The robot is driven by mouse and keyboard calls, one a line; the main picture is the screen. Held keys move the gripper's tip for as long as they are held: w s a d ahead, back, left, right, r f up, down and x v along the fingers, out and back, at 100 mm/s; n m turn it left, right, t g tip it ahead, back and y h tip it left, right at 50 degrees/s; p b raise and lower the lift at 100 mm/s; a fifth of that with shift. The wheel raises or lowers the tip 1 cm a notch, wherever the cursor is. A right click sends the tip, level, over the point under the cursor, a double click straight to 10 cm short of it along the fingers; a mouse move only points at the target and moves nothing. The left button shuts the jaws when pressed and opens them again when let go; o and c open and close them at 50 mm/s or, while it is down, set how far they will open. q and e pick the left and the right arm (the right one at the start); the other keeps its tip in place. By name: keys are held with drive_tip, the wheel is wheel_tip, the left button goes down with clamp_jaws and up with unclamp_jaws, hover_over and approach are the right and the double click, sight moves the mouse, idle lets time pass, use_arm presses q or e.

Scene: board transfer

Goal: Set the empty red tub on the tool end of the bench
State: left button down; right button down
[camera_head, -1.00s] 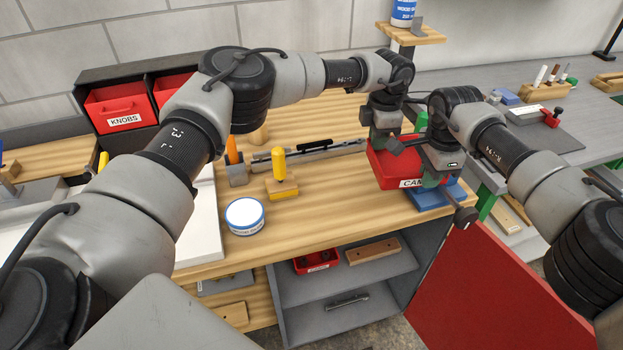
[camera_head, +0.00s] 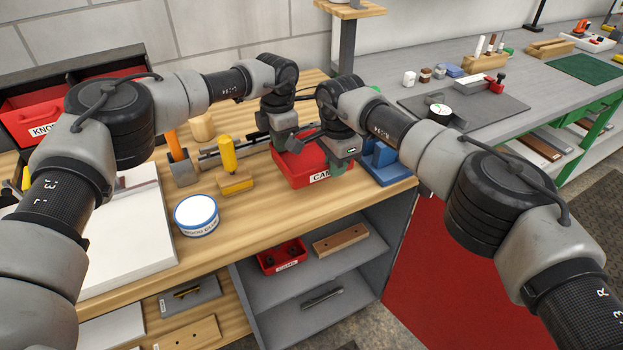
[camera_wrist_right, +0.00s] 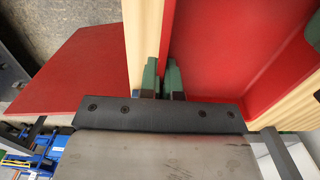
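The red tub (camera_head: 318,180), with a white label reading "CAMS", is at the right part of the wooden bench, left of a blue tool. The part of its inside seen in the right wrist view (camera_wrist_right: 215,45) is bare. My right gripper (camera_head: 342,168) is at its near right side; in the wrist view its green fingers (camera_wrist_right: 162,78) stand on both sides of the tub wall, closed on it. My left gripper (camera_head: 292,146) is at the tub's far left side; its fingertips are hidden. I cannot tell whether the tub touches the bench top.
On the wooden bench (camera_head: 260,210) are a yellow-handled tool (camera_head: 229,160), a round white-and-blue tin (camera_head: 196,215) and a blue tool (camera_head: 384,165). A red KNOBS bin (camera_head: 35,112) stands at the left. A grey bench (camera_head: 425,95) with tools is at the right. A red panel (camera_head: 440,270) hangs in front.

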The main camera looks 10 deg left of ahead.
sight(282, 154)
use_arm(q)
drive_tip(key=shift+f, duration=0.15)
use_arm(e)
drive_tip(key=shift+f, duration=0.15)
